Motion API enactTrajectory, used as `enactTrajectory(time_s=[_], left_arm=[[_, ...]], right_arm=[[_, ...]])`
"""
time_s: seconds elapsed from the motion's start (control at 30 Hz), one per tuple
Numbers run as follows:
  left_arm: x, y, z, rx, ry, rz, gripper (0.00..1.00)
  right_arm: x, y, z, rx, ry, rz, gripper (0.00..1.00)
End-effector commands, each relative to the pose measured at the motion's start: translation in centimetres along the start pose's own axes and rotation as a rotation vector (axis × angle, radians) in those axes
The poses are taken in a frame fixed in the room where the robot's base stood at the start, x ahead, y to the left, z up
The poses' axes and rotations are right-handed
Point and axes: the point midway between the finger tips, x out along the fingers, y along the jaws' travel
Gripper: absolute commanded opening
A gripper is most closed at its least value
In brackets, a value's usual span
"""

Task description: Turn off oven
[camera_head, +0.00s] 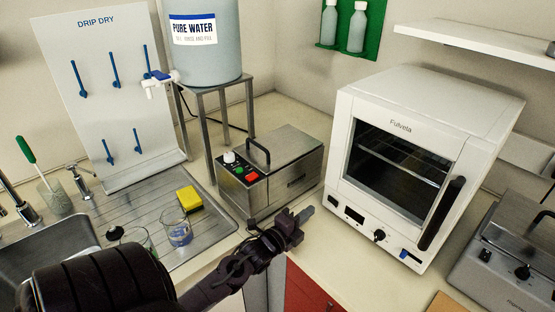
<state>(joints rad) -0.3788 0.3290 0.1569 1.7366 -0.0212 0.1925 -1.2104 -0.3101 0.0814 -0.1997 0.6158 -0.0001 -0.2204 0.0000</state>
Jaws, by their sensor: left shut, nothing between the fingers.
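A white oven (473,106) with a dark glass door stands on the bench at right. Its door is shut, with a black upright handle (440,213) on the right side. Its lower front panel has a small dark display (354,215), a black knob (379,236) and a blue switch (404,254). I cannot tell from the picture whether the oven is on. My left gripper (306,214) is shut and empty, above the bench left of the oven's panel and apart from it. My right gripper is not in view.
A steel box (297,150) with a black handle and coloured buttons stands left of the oven. A sink (50,250), beakers (176,228) and a yellow sponge (189,199) are at left. Another grey device (507,262) stands close at right. A narrow bench strip before the oven is clear.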

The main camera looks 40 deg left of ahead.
Motion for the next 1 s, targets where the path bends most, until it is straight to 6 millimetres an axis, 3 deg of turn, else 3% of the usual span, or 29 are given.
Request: enactTrajectory(time_s=[0.17,0.4,0.5,0.77,1.0], left_arm=[[-2.3,0.3,0.4,0.002,0.000,0.001,0.00],[-6.0,0.3,1.0,0.002,0.002,0.003,0.00],[-7.3,0.2,1.3,0.002,0.001,0.001,0.00],[-8.5,-0.1,1.5,0.001,0.001,-0.001,0.00],[-8.5,-0.1,1.5,0.001,0.001,-0.001,0.00]], right_arm=[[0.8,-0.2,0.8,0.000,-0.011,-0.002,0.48],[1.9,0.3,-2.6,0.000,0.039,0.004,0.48],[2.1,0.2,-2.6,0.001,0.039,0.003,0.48],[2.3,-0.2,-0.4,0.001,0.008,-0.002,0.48],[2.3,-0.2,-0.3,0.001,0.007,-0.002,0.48]])
